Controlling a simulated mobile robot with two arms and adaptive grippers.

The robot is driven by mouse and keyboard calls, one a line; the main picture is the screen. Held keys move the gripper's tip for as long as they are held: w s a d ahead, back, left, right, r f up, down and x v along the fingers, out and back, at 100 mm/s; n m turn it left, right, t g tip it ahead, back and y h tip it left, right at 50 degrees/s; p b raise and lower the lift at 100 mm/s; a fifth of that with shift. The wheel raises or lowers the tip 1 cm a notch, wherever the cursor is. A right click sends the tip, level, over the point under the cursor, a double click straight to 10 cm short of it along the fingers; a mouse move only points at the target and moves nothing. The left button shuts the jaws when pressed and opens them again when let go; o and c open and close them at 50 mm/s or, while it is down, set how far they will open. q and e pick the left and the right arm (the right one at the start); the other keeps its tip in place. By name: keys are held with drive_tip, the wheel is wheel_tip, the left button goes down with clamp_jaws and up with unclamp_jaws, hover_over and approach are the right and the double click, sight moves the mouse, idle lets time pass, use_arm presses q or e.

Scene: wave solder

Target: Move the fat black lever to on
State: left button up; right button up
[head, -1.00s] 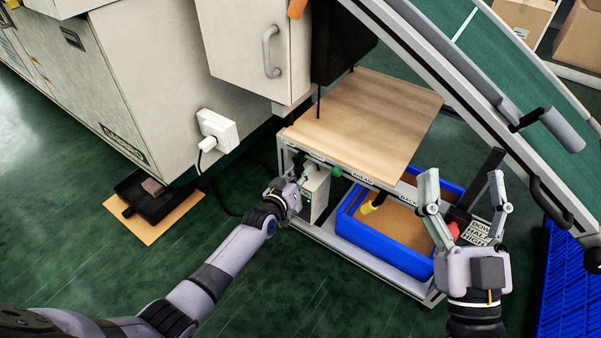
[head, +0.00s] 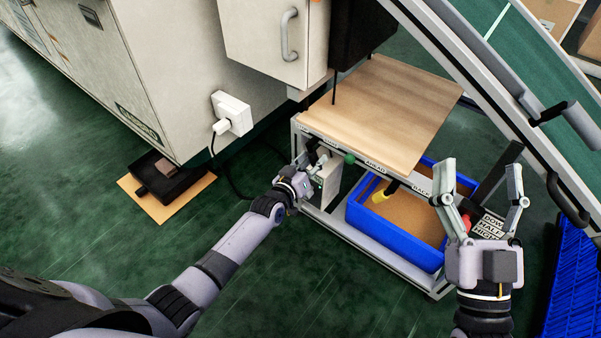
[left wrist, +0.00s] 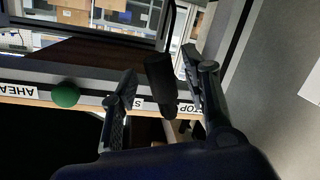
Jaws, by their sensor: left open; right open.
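A fat black lever (left wrist: 160,85) with a round grip shows in the left wrist view, in front of the labelled edge of the bench frame. My left gripper (left wrist: 160,67) is open, with one finger on each side of the lever; whether either finger touches it I cannot tell. In the head view my left gripper (head: 314,158) is at the left front corner of the bench and hides the lever there. My right gripper (head: 480,168) is open and empty, in front of the bench's right end.
A green knob (head: 349,158) is right of my left gripper, on the edge labelled AHEAD and BACK. A yellow handle (head: 379,196) and a red knob (head: 466,218) are further right. A blue bin (head: 395,242) stands under the wooden top (head: 390,110). A conveyor (head: 500,85) slopes overhead.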

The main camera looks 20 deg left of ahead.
use_arm(q)
drive_tip(key=v, duration=1)
drive_tip(key=shift+s, duration=0.3)
drive_tip(key=shift+a, duration=0.1)
